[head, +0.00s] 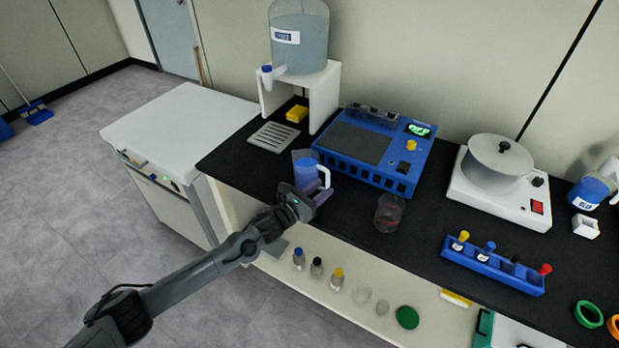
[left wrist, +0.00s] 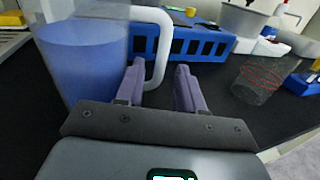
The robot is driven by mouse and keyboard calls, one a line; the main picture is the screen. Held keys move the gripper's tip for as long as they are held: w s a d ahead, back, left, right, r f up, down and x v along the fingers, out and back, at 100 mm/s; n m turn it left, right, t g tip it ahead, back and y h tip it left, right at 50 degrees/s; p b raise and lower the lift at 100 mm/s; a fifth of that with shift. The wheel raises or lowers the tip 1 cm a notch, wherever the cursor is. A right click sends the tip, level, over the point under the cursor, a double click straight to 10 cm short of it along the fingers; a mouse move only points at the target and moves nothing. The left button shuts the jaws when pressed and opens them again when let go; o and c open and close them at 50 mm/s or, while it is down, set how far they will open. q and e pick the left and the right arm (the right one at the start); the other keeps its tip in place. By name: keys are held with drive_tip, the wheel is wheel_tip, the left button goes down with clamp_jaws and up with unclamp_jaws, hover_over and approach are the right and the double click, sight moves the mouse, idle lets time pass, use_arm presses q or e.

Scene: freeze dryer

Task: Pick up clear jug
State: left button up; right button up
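The clear jug (head: 306,172) holds blue liquid and has a white handle. It stands upright near the front edge of the black counter. In the left wrist view the jug (left wrist: 85,65) fills the left side, and its handle (left wrist: 160,50) shows in the gap between the fingers. My left gripper (head: 318,192) is at the handle side of the jug. Its two purple fingers (left wrist: 158,85) are apart, with the handle nearer the left finger. I cannot tell whether they touch. My right gripper is in neither view.
A clear beaker with red marks (head: 389,214) stands to the right. A blue device (head: 375,148) is behind the jug. A drip tray (head: 273,137) and a water dispenser (head: 300,45) stand at the back left. Several small bottles are on the shelf below.

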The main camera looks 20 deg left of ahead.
sight(326, 185)
use_arm(q)
drive_tip(key=x, duration=0.3)
drive_tip(key=shift+w+b, duration=0.2)
drive_tip(key=shift+b, duration=0.15)
drive_tip(key=shift+c, duration=0.5)
drive_tip(key=shift+r, duration=0.15)
clamp_jaws()
